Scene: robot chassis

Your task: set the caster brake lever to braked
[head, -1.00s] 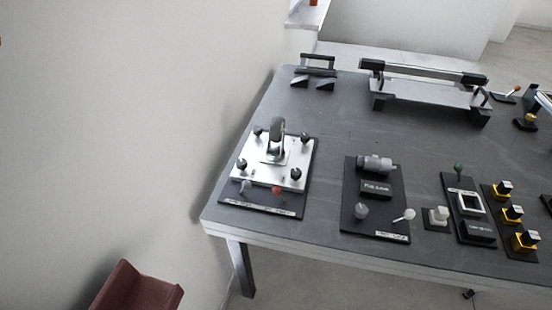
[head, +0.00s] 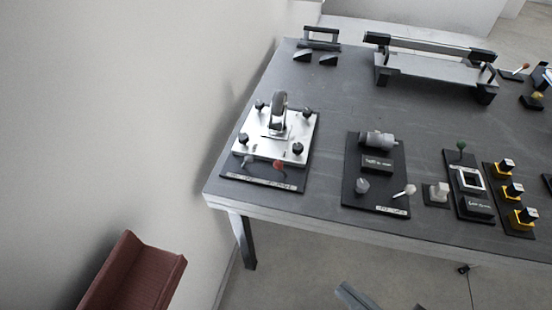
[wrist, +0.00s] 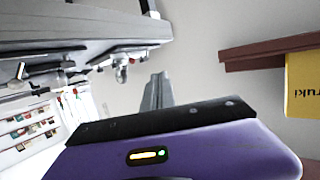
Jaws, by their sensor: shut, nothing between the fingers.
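A caster wheel (head: 279,110) stands upright on a silver plate (head: 262,146) at the table's left end. A red-tipped lever (head: 280,165) and a grey-tipped lever (head: 247,160) sit at the plate's front edge, above a label strip too small to read. I cannot tell which is the brake lever or its setting. My gripper (wrist: 158,88) shows in the wrist view with its grey fingers together and nothing between them. Grey parts that look like mine enter the bottom of the head view, in front of the table and well apart from the caster plate.
A dark board with a grey cylinder (head: 378,140) stands right of the caster, then several yellow-based switches (head: 515,190). A long rail fixture (head: 435,65) is at the back. A wall borders the table's left. A brown-red object (head: 135,275) stands at lower left.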

